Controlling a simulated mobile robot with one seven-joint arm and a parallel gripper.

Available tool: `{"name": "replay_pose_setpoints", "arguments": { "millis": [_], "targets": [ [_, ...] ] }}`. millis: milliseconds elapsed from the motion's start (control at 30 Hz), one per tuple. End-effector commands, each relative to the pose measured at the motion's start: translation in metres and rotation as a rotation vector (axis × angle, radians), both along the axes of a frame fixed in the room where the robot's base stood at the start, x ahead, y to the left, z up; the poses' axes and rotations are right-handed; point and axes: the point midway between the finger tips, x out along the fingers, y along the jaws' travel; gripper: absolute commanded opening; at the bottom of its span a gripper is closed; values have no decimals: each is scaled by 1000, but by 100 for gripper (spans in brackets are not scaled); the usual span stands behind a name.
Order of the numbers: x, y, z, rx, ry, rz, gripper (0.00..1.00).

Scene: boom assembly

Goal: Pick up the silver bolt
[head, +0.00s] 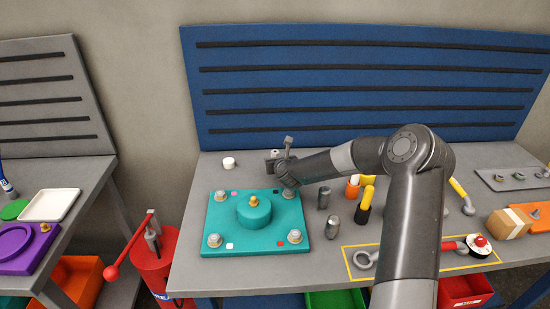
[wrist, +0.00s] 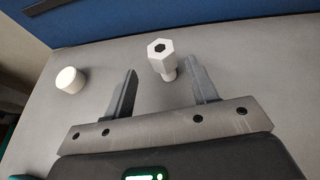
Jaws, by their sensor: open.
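The silver bolt (wrist: 163,58) stands upright on the grey table in the wrist view, pale, with a hex head and a dark socket in its top. My gripper (wrist: 161,76) is open and empty. Its two fingers reach toward the bolt, which lies at the gap between the fingertips, nearer the right one. No grip on it shows. In the head view my gripper (head: 275,161) is over the back of the table behind the teal plate, and the bolt (head: 275,153) shows only as a small pale spot, mostly hidden.
A white round cap (wrist: 70,80) stands left of the left finger. The teal plate (head: 226,239) with several bolts lies in front of my gripper. Grey cylinders (head: 333,217) and orange and yellow items (head: 353,187) stand to the right. A blue slotted panel (head: 350,90) rises behind the table.

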Motion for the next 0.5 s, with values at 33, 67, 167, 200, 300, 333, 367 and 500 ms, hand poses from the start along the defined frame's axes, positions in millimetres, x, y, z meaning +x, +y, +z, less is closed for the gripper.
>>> {"name": "replay_pose_setpoints", "arguments": {
  "millis": [33,67,167,200,300,333,367,500],
  "targets": [
    [5,1,-2,0,0,-1,53],
    [7,1,-3,-1,0,0,53],
    [12,2,-5,-2,0,1,53],
    [14,2,-7,-2,0,1,53],
    [24,2,-13,-3,1,1,53],
    [28,2,-16,-3,1,1,53],
    [32,2,-18,-3,0,1,53],
    [49,4,-25,-3,0,1,53]
  ]
}}
